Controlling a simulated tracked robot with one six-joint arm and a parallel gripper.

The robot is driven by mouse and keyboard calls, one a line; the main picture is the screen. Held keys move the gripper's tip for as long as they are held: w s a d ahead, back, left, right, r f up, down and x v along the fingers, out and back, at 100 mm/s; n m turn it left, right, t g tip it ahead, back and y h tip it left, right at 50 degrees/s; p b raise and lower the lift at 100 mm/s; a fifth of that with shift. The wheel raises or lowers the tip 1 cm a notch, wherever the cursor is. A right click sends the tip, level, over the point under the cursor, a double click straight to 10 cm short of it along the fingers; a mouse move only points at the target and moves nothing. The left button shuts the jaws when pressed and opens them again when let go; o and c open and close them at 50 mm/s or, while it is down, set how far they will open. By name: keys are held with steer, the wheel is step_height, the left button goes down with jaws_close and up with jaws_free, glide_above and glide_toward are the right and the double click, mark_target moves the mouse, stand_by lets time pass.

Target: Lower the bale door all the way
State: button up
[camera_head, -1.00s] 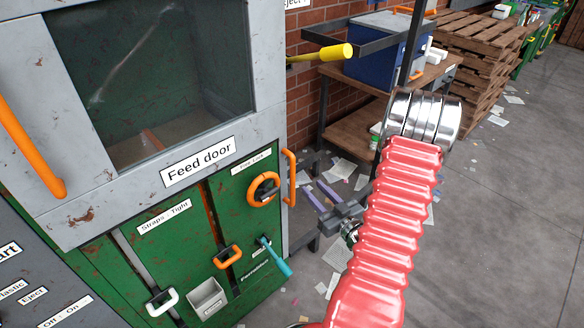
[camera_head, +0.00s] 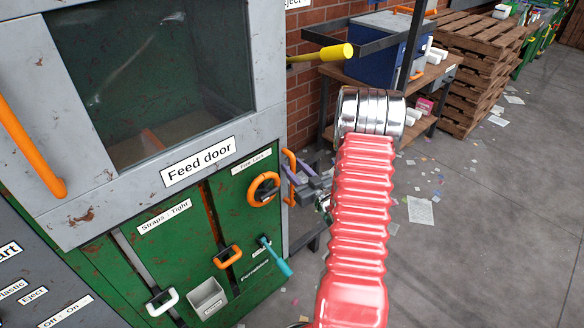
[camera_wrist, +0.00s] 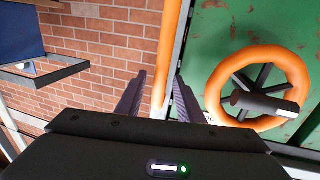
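The lower green panel (camera_head: 185,235) of the machine, which looks like the bale door, stands upright below the feed door. An orange vertical handle (camera_head: 289,180) is at its right edge. An orange lock wheel (camera_head: 263,190) sits just left of the handle, with a lock label above it. My gripper (camera_head: 297,176) is at the handle, right of the wheel. Contact cannot be told. The wheel (camera_wrist: 260,88) is right of the fingers.
The feed door (camera_head: 150,185) with its window is above. A teal lever (camera_head: 275,257) and strap handles (camera_head: 228,257) are on the green front. The floor (camera_head: 470,240) to the right is mostly clear.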

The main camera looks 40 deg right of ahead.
steer(key=shift+w+d, duration=0.1)
steer(key=shift+w, duration=0.45)
steer(key=shift+c, duration=0.7)
jaws_close()
